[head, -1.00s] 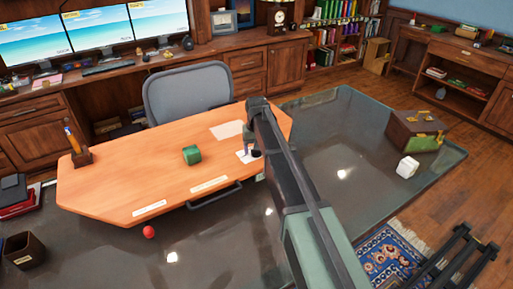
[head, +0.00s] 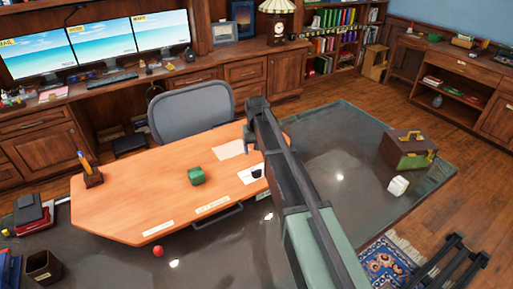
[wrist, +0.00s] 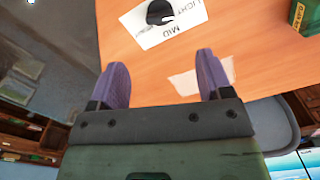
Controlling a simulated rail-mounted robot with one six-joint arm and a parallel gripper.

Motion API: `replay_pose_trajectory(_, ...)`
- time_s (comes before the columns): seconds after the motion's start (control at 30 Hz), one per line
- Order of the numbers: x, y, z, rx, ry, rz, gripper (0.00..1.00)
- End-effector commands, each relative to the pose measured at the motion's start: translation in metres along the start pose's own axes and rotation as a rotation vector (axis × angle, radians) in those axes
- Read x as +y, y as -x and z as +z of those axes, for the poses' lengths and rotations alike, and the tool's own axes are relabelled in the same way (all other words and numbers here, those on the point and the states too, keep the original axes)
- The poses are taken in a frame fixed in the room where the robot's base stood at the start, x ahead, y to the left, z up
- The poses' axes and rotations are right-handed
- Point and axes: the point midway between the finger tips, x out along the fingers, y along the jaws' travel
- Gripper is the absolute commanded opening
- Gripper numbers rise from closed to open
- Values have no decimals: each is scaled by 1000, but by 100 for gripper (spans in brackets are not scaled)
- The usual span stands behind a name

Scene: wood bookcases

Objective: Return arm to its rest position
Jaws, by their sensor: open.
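My arm reaches over the right part of the orange desk (head: 140,205). My gripper (wrist: 163,75) shows two purple fingers spread wide apart in the wrist view, with nothing between them. In the head view the arm's far end hides most of the gripper. A black object (wrist: 158,12) sits on a white card marked "LIGHT" and "MID" (wrist: 165,33), beyond and apart from the fingertips. In the head view the black object (head: 257,171) is just left of my arm. A green block (head: 196,176) stands on the desk to the left.
A blank paper (head: 229,149) lies near the desk's back edge, by a grey chair (head: 192,111). A pen holder (head: 91,175) stands at the left. A red ball (head: 158,251) is below the front edge. A toolbox (head: 408,151) and white block (head: 398,186) lie right.

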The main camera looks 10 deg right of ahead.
Motion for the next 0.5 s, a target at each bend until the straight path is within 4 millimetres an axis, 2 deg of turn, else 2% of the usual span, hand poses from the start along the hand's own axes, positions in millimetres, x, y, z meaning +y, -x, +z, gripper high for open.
replay_pose_trajectory(0.17,0,-2,0,0,0,0,72)
replay_pose_trajectory(0.27,0,-2,26,0,0,0,72)
replay_pose_trajectory(0.37,0,-2,93,-1,0,0,72)
replay_pose_trajectory(0.4,0,-2,128,-1,1,1,72)
replay_pose_trajectory(0.5,0,-2,210,0,1,1,72)
